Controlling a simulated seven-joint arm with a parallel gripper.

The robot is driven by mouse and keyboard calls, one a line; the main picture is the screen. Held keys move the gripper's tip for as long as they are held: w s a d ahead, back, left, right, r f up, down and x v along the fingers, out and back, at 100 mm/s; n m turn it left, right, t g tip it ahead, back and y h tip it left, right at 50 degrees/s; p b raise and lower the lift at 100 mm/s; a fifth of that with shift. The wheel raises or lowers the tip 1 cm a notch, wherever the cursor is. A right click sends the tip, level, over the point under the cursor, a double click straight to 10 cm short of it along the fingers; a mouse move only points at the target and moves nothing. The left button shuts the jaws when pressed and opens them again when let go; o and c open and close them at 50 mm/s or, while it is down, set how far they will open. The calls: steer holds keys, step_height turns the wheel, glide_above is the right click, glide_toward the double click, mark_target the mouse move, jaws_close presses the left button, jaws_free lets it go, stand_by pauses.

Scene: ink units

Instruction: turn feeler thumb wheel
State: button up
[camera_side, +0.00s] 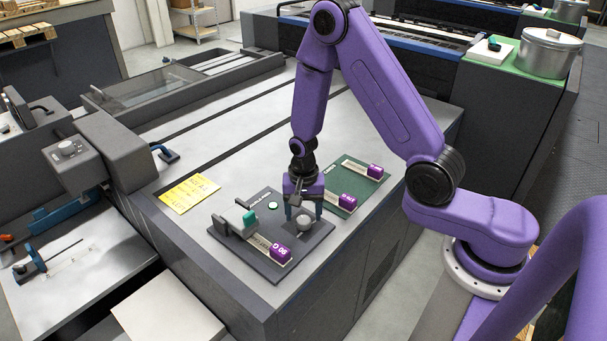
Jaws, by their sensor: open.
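A round grey wheel (305,222) stands upright from the right part of a dark grey plate (245,256) on the machine top. I take it for the feeler thumb wheel. My gripper (304,211) points down just over it, with its two fingers apart, one on each side of the wheel's upper part. I cannot tell whether the fingers touch it. On the same plate are a grey slide block with a teal piece (250,218), a purple marked block (280,253) and a small pale green button (272,205).
A green plate (345,178) with purple blocks (347,202) lies behind and right of my gripper. A yellow note (189,193) lies to the left. The pale machine top (215,130) behind is mostly clear. A grey control box (113,150) rises at the left edge.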

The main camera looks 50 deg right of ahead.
mark_target(304, 220)
step_height(304, 220, up, 16)
steer(key=shift+f, duration=0.2)
stand_by(0.4)
